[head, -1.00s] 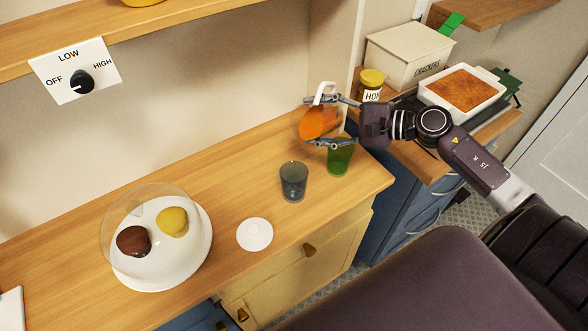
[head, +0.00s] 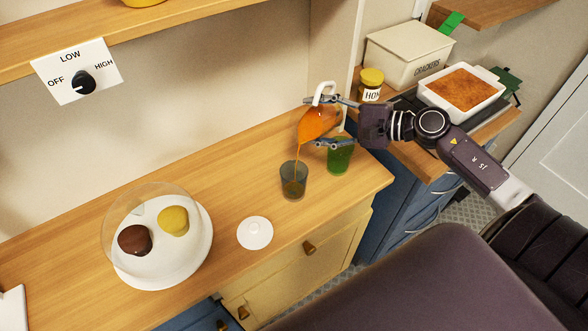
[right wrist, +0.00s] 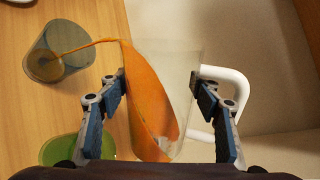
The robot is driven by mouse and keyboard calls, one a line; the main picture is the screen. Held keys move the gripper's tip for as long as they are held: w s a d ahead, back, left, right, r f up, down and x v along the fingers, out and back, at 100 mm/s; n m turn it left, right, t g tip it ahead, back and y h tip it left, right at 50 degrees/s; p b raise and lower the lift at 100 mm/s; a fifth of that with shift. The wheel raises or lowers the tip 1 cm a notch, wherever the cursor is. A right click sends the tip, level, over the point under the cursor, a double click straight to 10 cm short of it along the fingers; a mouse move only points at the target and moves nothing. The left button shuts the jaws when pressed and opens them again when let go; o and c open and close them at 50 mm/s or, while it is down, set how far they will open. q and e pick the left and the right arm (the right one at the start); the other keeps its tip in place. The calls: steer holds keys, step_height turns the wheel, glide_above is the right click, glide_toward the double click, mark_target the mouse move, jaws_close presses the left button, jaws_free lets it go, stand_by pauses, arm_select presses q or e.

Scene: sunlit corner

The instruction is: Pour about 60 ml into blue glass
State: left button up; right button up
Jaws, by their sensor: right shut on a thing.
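My right gripper (head: 330,122) is shut on a clear jug (head: 309,127) with a white handle and orange liquid inside. The jug is tilted to the left, and a thin orange stream runs from its lip into the blue-grey glass (head: 293,187). In the right wrist view the fingers (right wrist: 158,88) clasp the jug (right wrist: 180,75), and the stream enters the blue glass (right wrist: 62,52). Some orange shows inside this glass; its level is hard to read. A green glass (head: 340,158) stands upright just right of the blue one, below the gripper. My left gripper is not in view.
A white lid (head: 254,233) lies in front of the blue glass. A domed plate (head: 200,250) with a brown and a yellow item stands at left. A honey jar (head: 371,84), crackers box (head: 405,55) and baking dish (head: 460,90) are at right.

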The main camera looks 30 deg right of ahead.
mark_target(321, 105)
steer(key=shift+a+f+n+h, duration=0.1)
steer(key=shift+f+n+h, duration=0.2)
steer(key=shift+f, duration=0.05)
stand_by(1.6)
steer(key=shift+w+r, duration=0.1)
steer(key=shift+r, duration=0.5)
steer(key=m+b, duration=0.1)
steer(key=m+y+b, duration=0.1)
steer(key=shift+d+f+b, duration=0.15)
steer(key=shift+d+b, duration=0.1)
steer(key=shift+b, duration=0.1)
step_height(321, 105, up, 3)
steer(key=shift+f+m+y+p, duration=0.15)
steer(key=shift+m+y+p, duration=0.3)
steer(key=shift+m, duration=0.25)
steer(key=shift+w+d+r+m+y+b, duration=0.25)
steer(key=shift+d+m+y+b, duration=0.1)
steer(key=shift+m+b, duration=0.4)
steer(key=shift+w+d+r, duration=0.1)
steer(key=shift+d, duration=0.05)
